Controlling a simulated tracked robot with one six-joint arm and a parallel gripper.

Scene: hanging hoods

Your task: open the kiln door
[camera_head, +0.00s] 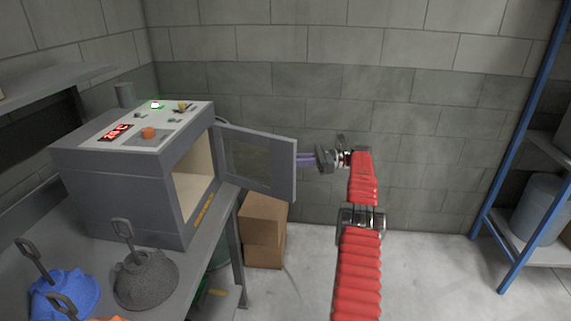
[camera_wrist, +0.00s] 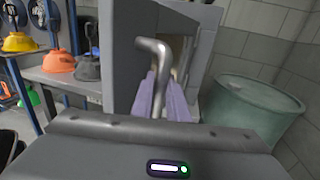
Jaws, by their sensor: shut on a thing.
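The grey kiln (camera_head: 120,190) stands on the bench at the left, with its pale chamber (camera_head: 193,180) showing. Its door (camera_head: 268,165) is swung well out to the right on the side away from the bench front. My gripper (camera_head: 300,159) is at the door's free edge, its purple fingers reaching it from the right. In the wrist view, a bent metal handle (camera_wrist: 154,48) passes between the two fingers (camera_wrist: 162,95), which are shut on it. The grey door (camera_wrist: 122,55) is behind the handle there. The handle is hidden in the head view.
A dark grey hood (camera_head: 146,280) and a blue hood (camera_head: 65,292) lie on the bench (camera_head: 205,265). Cardboard boxes (camera_head: 264,222) stand below the door. A blue-framed shelf (camera_head: 528,150) is at the right. A green barrel (camera_wrist: 245,115) shows in the wrist view. Floor between is clear.

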